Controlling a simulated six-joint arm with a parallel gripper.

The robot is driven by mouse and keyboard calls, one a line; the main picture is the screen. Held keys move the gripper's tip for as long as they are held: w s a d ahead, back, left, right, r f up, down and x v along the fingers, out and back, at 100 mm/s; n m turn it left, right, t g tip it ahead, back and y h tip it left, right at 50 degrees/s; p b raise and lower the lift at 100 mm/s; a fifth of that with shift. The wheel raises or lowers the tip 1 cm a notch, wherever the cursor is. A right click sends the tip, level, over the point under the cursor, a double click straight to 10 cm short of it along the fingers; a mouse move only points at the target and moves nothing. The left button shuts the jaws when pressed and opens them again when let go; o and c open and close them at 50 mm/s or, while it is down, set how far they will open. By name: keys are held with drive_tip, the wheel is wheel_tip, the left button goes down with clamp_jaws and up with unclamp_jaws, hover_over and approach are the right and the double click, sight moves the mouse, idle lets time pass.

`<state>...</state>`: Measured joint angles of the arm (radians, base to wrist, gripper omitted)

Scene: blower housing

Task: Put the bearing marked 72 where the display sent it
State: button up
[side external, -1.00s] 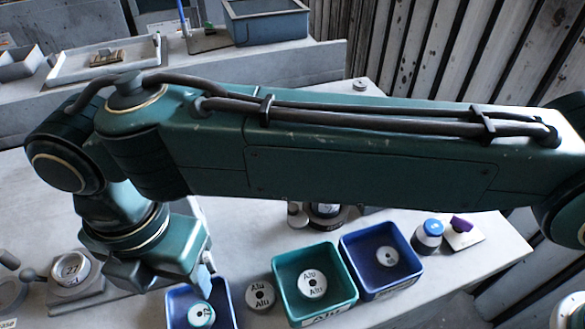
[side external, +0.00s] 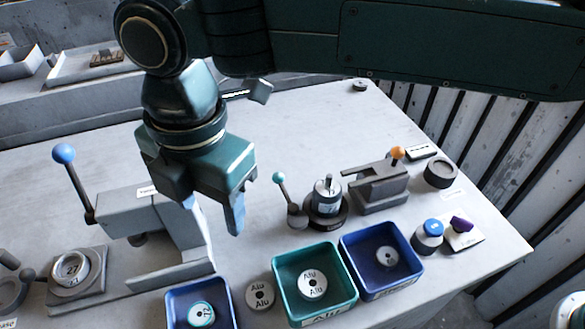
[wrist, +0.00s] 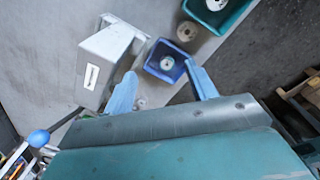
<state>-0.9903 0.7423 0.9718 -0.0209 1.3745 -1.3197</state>
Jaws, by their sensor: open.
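A white bearing with a teal ring (side external: 201,314) lies in the front-left blue bin (side external: 172,304); its mark looks like 72. It also shows small in the wrist view (wrist: 167,63). A second ring-shaped part (side external: 70,269) sits on a grey fixture at the left, its mark looking like 27. My gripper (side external: 236,222) is open and empty, above and behind the blue bin. In the wrist view its two blue fingers (wrist: 162,88) are spread, with the bin beyond and between them. I cannot make out a readable display.
A grey lever press (side external: 150,225) with a blue knob stands left of my gripper. A teal bin (side external: 314,250) with Alu parts and another blue bin (side external: 382,232) stand to the right. Behind them are a holder with a cylindrical part (side external: 327,198) and an orange-knobbed clamp (side external: 380,185).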

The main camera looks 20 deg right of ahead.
drive_tip(key=w+d+r+m+t, duration=0.1)
drive_tip(key=d+r+m, duration=0.3)
drive_tip(key=d, duration=0.6)
drive_tip(key=w+d+r+m+t+y, duration=0.1)
drive_tip(key=d+r+m, duration=0.35)
drive_tip(key=d, duration=0.55)
drive_tip(key=w+d+r+m, duration=0.1)
drive_tip(key=d+r+m, duration=0.25)
drive_tip(key=d, duration=0.65)
drive_tip(key=s+d+f+m+t, duration=0.1)
drive_tip(key=s+d+f+m, duration=0.2)
drive_tip(key=s+d+m, duration=0.4)
drive_tip(key=s+d+f+m+t+h, duration=0.1)
drive_tip(key=s+d+f+m+t, duration=0.1)
drive_tip(key=s+d+f+m, duration=0.2)
drive_tip(key=s+d+m, duration=0.3)
drive_tip(key=s+d, duration=0.3)
drive_tip(key=d, duration=0.2)
drive_tip(key=shift+s+d+m+h, duration=0.25)
drive_tip(key=shift+d+m+h, duration=0.05)
drive_tip(key=shift+d+m, duration=0.1)
